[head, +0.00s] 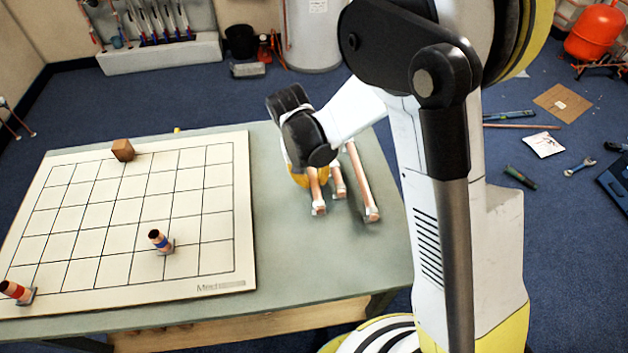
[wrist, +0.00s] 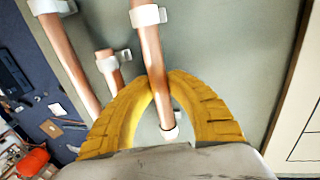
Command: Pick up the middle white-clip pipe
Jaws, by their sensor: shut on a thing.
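Three copper pipes with white clips are at the right end of the table. My gripper (head: 308,180) is shut on the copper pipe nearest the board (head: 318,196). In the wrist view the yellow fingers (wrist: 158,88) close around this held pipe (wrist: 149,48), with a white clip on each side of them. The wrist view shows the short pipe (wrist: 112,72) and the long pipe (wrist: 68,55) to the left, apart from the fingers. Whether the held pipe is off the table I cannot tell.
The grey-green table (head: 378,255) has free room in front of the pipes. A gridded board (head: 110,225) lies to the left, with a brown block (head: 122,150), a blue-banded pipe piece (head: 160,240) and a red-banded piece (head: 16,291). Tools lie on the floor at right.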

